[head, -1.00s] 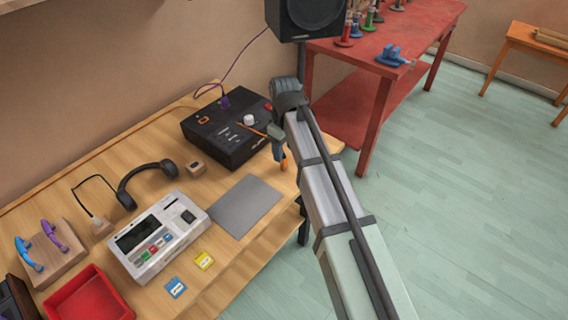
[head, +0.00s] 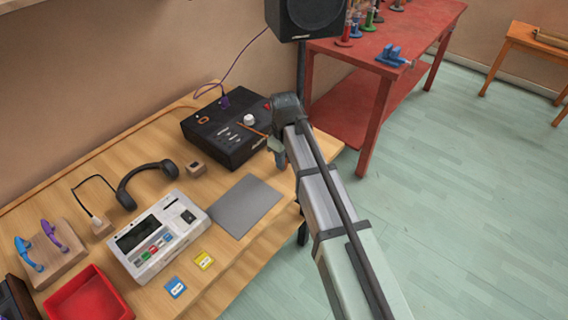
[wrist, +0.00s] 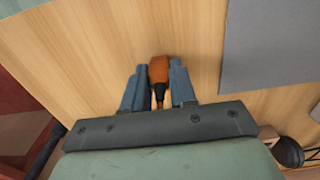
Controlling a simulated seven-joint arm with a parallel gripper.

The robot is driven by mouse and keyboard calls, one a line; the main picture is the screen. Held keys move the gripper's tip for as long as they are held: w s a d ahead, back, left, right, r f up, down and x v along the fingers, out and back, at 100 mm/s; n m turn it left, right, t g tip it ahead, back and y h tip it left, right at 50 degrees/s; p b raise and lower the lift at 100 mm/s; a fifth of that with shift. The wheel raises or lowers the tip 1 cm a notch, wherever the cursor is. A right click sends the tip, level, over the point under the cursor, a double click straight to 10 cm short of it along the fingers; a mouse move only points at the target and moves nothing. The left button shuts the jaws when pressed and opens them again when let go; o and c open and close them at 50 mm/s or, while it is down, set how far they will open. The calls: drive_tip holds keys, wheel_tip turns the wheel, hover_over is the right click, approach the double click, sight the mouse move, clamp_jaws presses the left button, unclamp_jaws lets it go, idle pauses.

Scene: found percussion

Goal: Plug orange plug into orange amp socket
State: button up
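The orange plug (wrist: 158,69) is between the two blue fingers of my gripper (wrist: 158,76) in the wrist view, with a finger close against each side. My gripper (head: 278,150) also shows in the head view, just right of the black amp (head: 222,146), above the right end of the bench. The plug is hidden there. The amp has an orange-ringed socket (head: 203,120) on its top, at the left. A purple plug (head: 225,101) with a purple cable stands at the amp's back edge.
A thin orange-brown strip (head: 251,129) lies over the amp's right part, beside a white knob (head: 249,120). A grey mat (head: 243,205), headphones (head: 146,180) and a white device (head: 158,237) are on the wooden bench. A red table (head: 350,45) stands behind my arm.

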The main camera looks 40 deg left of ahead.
clamp_jaws()
